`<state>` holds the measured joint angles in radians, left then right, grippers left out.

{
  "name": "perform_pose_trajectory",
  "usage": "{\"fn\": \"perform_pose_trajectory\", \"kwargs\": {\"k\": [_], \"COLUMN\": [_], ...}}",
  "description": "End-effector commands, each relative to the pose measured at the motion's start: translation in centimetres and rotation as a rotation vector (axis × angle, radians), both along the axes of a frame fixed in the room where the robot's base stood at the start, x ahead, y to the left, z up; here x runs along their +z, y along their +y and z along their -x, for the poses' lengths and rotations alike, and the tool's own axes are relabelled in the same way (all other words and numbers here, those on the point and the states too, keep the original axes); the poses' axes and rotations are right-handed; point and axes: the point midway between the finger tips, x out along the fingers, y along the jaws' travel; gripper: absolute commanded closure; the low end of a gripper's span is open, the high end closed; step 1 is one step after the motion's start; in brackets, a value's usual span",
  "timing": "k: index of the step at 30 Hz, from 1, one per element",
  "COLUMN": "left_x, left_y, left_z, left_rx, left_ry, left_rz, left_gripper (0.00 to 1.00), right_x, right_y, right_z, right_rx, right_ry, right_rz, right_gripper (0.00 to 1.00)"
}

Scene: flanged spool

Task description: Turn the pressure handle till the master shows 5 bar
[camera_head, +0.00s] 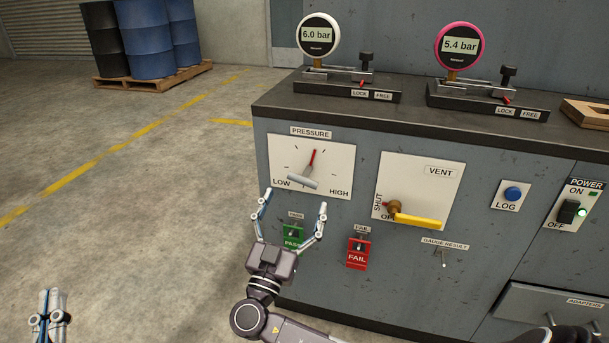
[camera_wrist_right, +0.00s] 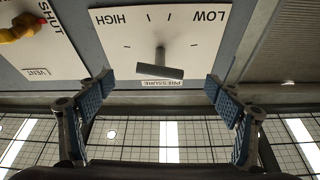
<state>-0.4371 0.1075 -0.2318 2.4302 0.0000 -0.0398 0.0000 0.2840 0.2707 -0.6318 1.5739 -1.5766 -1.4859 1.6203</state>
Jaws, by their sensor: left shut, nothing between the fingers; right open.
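The pressure handle (camera_head: 302,181) is a grey bar with a red pointer on a white plate (camera_head: 340,185) marked LOW and HIGH. The pointer stands near upright, tilted slightly right. The handle also shows in the right wrist view (camera_wrist_right: 160,71), between and beyond the fingers. A white-rimmed gauge (camera_head: 318,35) reads 6.0 bar and a pink-rimmed gauge (camera_head: 460,46) reads 5.4 bar; I cannot tell from their small print which is the master. My right gripper (camera_head: 295,199) is open and empty, just below the handle, apart from it. My left gripper (camera_head: 48,293) is shut and empty at the lower left.
Right of the pressure plate is a yellow vent handle (camera_head: 419,221). Below are a green PASS tag (camera_head: 293,237) and a red FAIL tag (camera_head: 357,253). A blue LOG button (camera_head: 513,194) and power switch (camera_head: 568,211) sit further right.

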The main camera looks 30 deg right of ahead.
Motion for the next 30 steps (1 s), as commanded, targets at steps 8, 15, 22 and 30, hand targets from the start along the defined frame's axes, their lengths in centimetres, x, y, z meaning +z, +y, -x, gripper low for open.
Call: {"fn": "perform_pose_trajectory", "kwargs": {"k": [8, 15, 22, 30], "left_x": [0.1, 0.3, 0.4, 0.4], "left_y": [0.0, 0.0, 0.0, 0.0], "left_z": [0.0, 0.1, 0.2, 0.2], "left_rx": [0.0, -0.001, -0.001, -0.001], "left_ry": [-0.004, -0.016, -0.019, -0.019], "left_rz": [0.001, 0.004, 0.005, 0.006], "left_gripper": [1.0, 1.0, 1.0, 1.0], "right_x": [1.7, 2.7, 2.8, 2.8], "right_y": [-3.1, -5.1, -5.5, -5.4], "right_z": [-2.3, -4.0, -4.3, -4.3], "right_rx": [-0.004, -0.001, 0.001, 0.0], "right_ry": [-0.003, 0.0, 0.002, 0.002], "right_rz": [0.003, 0.0, -0.001, -0.001], "right_gripper": [0.16, 0.16, 0.16, 0.33]}}
